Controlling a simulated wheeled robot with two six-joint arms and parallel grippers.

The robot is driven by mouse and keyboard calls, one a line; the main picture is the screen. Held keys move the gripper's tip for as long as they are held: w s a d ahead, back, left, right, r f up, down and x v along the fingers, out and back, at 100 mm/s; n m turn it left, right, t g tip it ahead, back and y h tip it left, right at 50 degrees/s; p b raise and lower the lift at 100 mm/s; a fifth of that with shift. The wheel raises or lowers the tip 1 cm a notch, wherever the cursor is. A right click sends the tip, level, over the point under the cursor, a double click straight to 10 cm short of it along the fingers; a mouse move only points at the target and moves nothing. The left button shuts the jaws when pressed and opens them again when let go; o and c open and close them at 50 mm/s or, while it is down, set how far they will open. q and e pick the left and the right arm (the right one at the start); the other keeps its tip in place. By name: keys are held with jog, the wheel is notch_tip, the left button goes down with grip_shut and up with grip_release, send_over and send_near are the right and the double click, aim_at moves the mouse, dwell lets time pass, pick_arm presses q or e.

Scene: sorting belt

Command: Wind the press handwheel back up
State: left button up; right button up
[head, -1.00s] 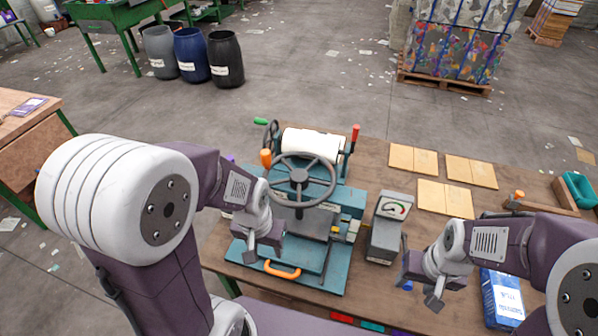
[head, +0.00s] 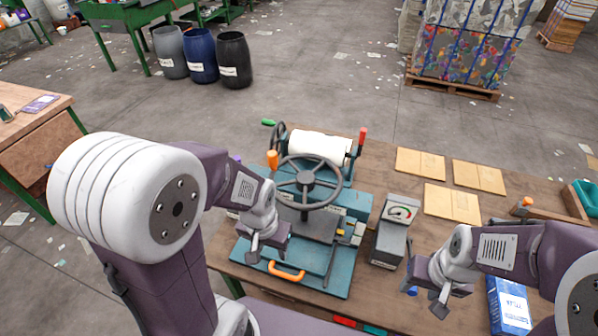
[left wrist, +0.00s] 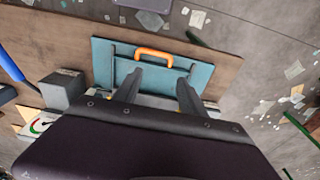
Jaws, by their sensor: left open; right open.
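The press handwheel (head: 329,193) is a dark spoked wheel on top of the teal press (head: 340,284), with an orange knob (head: 272,160) standing at its left rim. My left gripper (head: 268,258) is open and empty, low in front of the wheel and to its left, apart from it. In the left wrist view my open left fingers (left wrist: 160,85) point toward the press's teal plate (left wrist: 103,65) and its orange handle (left wrist: 154,55); the wheel is not in that view. My right gripper (head: 424,304) is open and empty over the table, right of the press.
A grey gauge box (head: 390,243) stands right of the press. A white roll (head: 320,146) lies behind the wheel, near a red-tipped lever (head: 362,137). Tan cards (head: 453,203) lie at the right, and a blue box (head: 509,306) stands by my right arm.

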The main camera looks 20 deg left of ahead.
pick_arm(q)
jog(key=s+m, duration=0.1)
jog(key=m, duration=0.2)
notch_tip(320, 180, up, 20)
jog(key=m+p, duration=1)
jog(key=m, duration=1.1)
send_over(272, 153)
jog(key=shift+w+d+f+g, duration=0.1)
jog(key=shift+w+d+g, duration=0.2)
jog(key=shift+d, duration=0.05)
jog(key=shift+s+a+f+g+p, duration=0.2)
jog(key=shift+a+f+g+p, duration=0.15)
jog(key=shift+f, duration=0.35)
jog(key=shift+s+a+f, duration=0.1)
jog(key=shift+a+f, duration=0.15)
jog(key=shift+d+f, duration=0.1)
jog(key=shift+f, duration=0.2)
notch_tip(272, 153, down, 8)
jog(key=shift+f+p, duration=0.1)
jog(key=shift+p, duration=0.8)
jog(key=shift+d, duration=0.1)
